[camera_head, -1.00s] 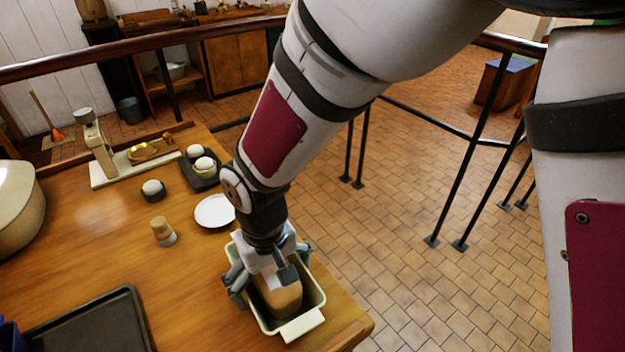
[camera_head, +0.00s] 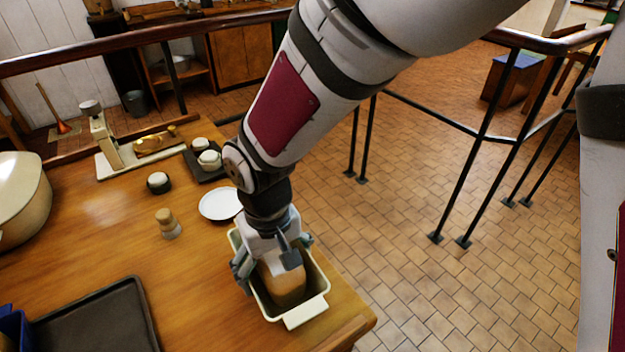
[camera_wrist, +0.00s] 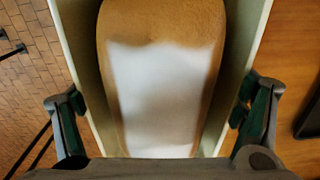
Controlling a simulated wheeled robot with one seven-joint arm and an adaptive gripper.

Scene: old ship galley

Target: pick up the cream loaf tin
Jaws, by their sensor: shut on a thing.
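The cream loaf tin (camera_head: 306,313) is at the near right corner of the wooden table, with a brown loaf (camera_head: 287,288) inside it. My gripper (camera_head: 272,262) is over the tin from above, with one finger outside each long wall, shut on the tin. In the wrist view the tin's wall (camera_wrist: 237,75) runs down between my fingers, and the loaf (camera_wrist: 160,22) with a white patch fills the middle. The fingertips' contact is partly hidden. I cannot tell whether the tin's base touches the table.
A white plate (camera_head: 220,204) and a cork-topped shaker (camera_head: 168,225) stand close behind and left of the tin. A dark tray (camera_head: 95,325) lies at the near left, a large cream pot (camera_head: 20,205) at the far left. The table's edge (camera_head: 350,328) is close on the right.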

